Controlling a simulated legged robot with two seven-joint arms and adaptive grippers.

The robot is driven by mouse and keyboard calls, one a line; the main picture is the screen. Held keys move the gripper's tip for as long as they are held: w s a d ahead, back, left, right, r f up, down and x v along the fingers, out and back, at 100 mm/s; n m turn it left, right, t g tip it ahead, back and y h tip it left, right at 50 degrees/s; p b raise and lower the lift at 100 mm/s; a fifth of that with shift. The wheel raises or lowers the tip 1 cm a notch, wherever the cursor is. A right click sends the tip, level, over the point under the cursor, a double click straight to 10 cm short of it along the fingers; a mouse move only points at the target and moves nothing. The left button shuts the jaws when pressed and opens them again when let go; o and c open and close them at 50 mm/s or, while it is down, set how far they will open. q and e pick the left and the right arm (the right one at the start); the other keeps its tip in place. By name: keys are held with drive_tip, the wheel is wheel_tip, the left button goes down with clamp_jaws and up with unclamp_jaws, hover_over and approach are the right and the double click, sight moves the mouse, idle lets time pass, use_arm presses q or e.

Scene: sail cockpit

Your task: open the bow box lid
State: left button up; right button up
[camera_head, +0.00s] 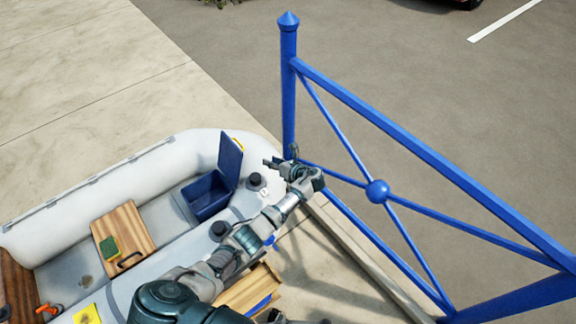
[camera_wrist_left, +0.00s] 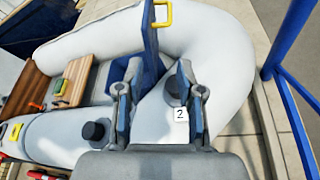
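The blue bow box (camera_head: 206,197) sits in the bow of the grey inflatable boat. Its blue lid (camera_head: 230,160) stands raised at the box's right edge, so the box is open. In the left wrist view the lid (camera_wrist_left: 151,42) stands upright with a yellow handle (camera_wrist_left: 162,14) at its top, and part of the box (camera_wrist_left: 126,72) shows beside it. My left gripper (camera_head: 277,160) is open and empty, to the right of the lid and apart from it. Its two fingers (camera_wrist_left: 153,84) stand wide apart.
A blue railing (camera_head: 290,95) stands close right of my left gripper. A wooden board (camera_head: 135,226) with a green sponge (camera_head: 110,246) lies left of the box. A black round fitting (camera_wrist_left: 94,130) and a tag marked 2 (camera_wrist_left: 180,115) are on the boat's tube.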

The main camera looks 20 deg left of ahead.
use_arm(q)
drive_tip(key=p+v, duration=0.3)
drive_tip(key=v, duration=0.4)
drive_tip(key=shift+w+d+f, duration=0.15)
drive_tip(key=shift+w+d, duration=0.1)
drive_tip(key=shift+d, duration=0.25)
drive_tip(key=shift+p, duration=0.3)
drive_tip(key=shift+p, duration=0.3)
